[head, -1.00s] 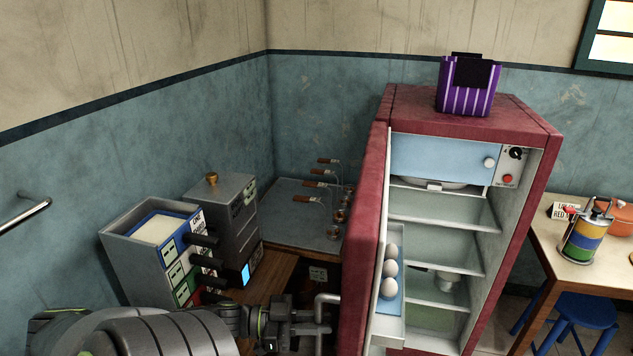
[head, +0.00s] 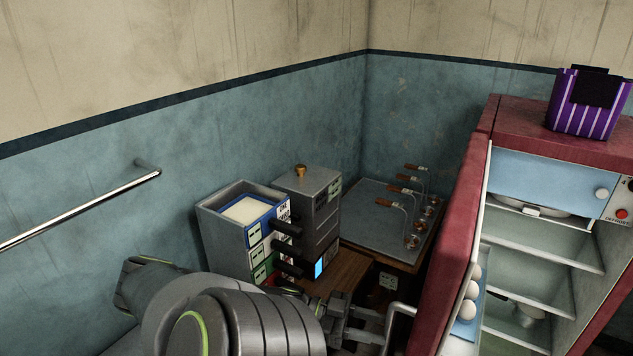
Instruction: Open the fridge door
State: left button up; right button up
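The red fridge (head: 520,125) stands at the right, partly cut off by the picture edge. Its red door (head: 455,230) stands open, swung out toward me, and the shelves inside show. White eggs (head: 469,290) sit in a rack on the door's inner side. A pale bar handle (head: 398,318) is on the door's outer face, low in view. My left gripper (head: 376,324) is just left of the handle, its two fingers apart and pointing at it; whether they touch it is unclear. Nothing shows between the fingers. My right gripper is out of view.
Left of the door, a grey drawer unit (head: 222,222) and a grey box with a brass knob (head: 312,207) stand on a wooden counter (head: 345,272). A hotplate panel with taps (head: 385,215) is behind. A purple striped container (head: 585,110) tops the fridge. A wall rail (head: 80,208) is at left.

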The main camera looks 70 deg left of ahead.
pick_arm(q)
jog(key=b+v, duration=0.1)
jog(key=v, duration=1.3)
jog(key=shift+s+a, duration=0.2)
jog(key=shift+r, duration=0.1)
